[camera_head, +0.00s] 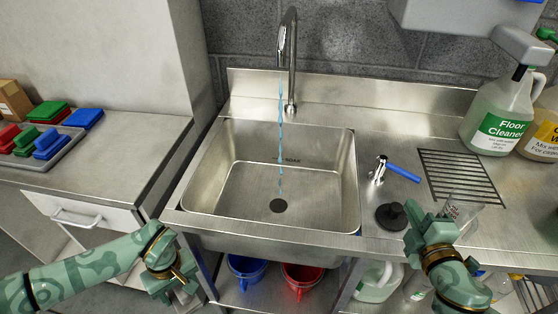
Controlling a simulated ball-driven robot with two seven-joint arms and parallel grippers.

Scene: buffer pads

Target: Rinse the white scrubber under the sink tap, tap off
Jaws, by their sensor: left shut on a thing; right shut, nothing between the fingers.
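The tap (288,45) arches over the steel sink (340,190), and a thin blue stream of water (281,130) runs from it toward the drain (278,206). A small metal valve with a blue lever (403,173) stands on the counter right of the sink; the lever points right. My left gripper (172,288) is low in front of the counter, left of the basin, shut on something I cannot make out. My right gripper (414,228) is shut and empty at the counter's front edge, beside a black round stopper-like piece (391,216). I see no white scrubber.
A clear tumbler-like container (462,212) is close to my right gripper. A Floor Cleaner jug (497,112) stands behind a drain grate (458,176). Coloured pads (48,143) lie on a tray at left. Blue (246,270) and red (301,280) buckets are under the sink.

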